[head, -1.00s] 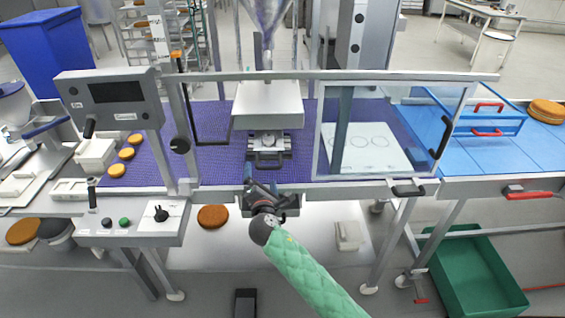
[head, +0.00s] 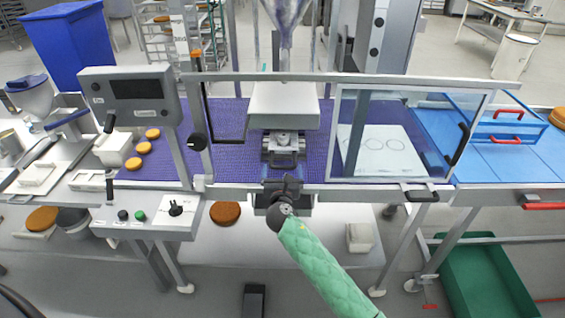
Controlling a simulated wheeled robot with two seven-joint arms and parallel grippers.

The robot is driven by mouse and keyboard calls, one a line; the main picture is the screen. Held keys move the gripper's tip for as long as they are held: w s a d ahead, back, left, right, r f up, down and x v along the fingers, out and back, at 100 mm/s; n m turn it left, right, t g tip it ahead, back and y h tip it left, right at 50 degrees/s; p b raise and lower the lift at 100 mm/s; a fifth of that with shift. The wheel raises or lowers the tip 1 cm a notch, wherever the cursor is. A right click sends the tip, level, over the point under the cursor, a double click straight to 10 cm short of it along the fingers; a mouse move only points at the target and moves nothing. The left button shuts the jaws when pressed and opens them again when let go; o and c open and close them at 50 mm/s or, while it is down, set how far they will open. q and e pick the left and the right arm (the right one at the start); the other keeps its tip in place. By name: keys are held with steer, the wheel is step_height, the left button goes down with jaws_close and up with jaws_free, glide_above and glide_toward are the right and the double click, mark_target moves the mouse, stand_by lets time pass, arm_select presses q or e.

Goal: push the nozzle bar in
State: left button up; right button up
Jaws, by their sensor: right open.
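The nozzle bar (head: 284,142) is a small metal block with a looped handle at its front. It sits under the grey housing (head: 283,106) below the clear hopper, above the purple belt. My right gripper (head: 284,178), on the green-sleeved arm, is just in front of the handle, at the belt's near edge. It is open, and its dark fingers point toward the handle. I cannot tell whether they touch it. My left gripper is not in view.
A clear guard panel (head: 405,135) in a metal frame stands right of the housing. A control box (head: 140,213) with knobs is at the front left, and a screen (head: 135,95) is above it. Round cakes (head: 133,163) lie on the belt's left. A green crate (head: 485,275) is on the floor.

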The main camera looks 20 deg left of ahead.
mark_target(283, 151)
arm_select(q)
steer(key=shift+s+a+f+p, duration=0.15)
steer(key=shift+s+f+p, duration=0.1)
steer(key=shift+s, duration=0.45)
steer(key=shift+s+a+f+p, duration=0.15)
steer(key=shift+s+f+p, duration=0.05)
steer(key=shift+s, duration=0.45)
arm_select(e)
steer(key=shift+x, duration=1.95)
steer(key=c, duration=1.1)
steer(key=shift+w, duration=0.3)
steer(key=b+x, duration=0.2)
steer(key=x, duration=0.5)
steer(key=shift+s+a+f, duration=0.1)
steer(key=shift+f, duration=0.1)
steer(key=shift+w+b, duration=0.25)
steer(key=shift+b, duration=0.05)
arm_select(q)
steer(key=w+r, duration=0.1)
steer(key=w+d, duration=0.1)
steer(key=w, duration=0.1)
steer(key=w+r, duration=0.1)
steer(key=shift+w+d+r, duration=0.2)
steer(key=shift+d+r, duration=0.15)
arm_select(e)
steer(key=shift+r, duration=0.3)
